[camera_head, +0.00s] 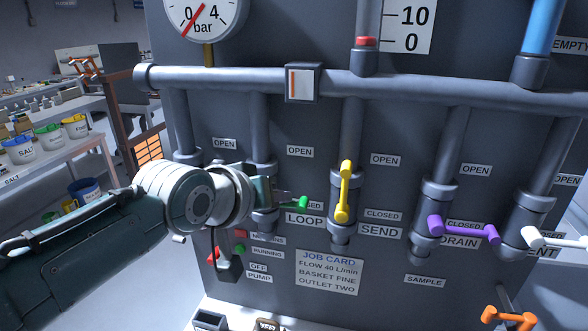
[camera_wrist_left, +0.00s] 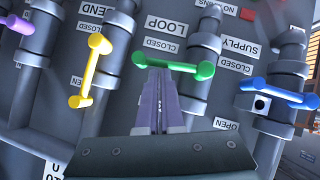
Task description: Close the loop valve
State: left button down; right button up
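The loop valve has a green handle (camera_head: 303,203), mostly hidden behind my left gripper in the head view. The left wrist view, which is upside down, shows the whole green handle (camera_wrist_left: 175,65) lying crosswise over its pipe, its free end beside the CLOSED label (camera_wrist_left: 162,44). My left gripper (camera_head: 288,199) is at this handle. In the left wrist view its two fingers (camera_wrist_left: 156,75) are together, with their tips at the handle's free end. Nothing shows between them, and I cannot tell if they touch the handle. My right gripper is in neither view.
The yellow send handle (camera_head: 344,190) stands upright just right of the loop valve. Purple (camera_head: 463,230) and white (camera_head: 555,240) handles lie crosswise farther right. A blue handle (camera_wrist_left: 278,92) is on the supply valve, on the other side. A job card (camera_head: 329,272) hangs below.

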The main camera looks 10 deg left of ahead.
pick_arm(q)
jog(key=shift+d+f, duration=0.3)
jog(key=shift+f, duration=0.05)
dwell(0.5)
jog(key=s+r+p, duration=0.4)
jog(key=s+r, duration=0.5)
jog(key=shift+r, duration=0.35)
jog(key=shift+a, duration=0.1)
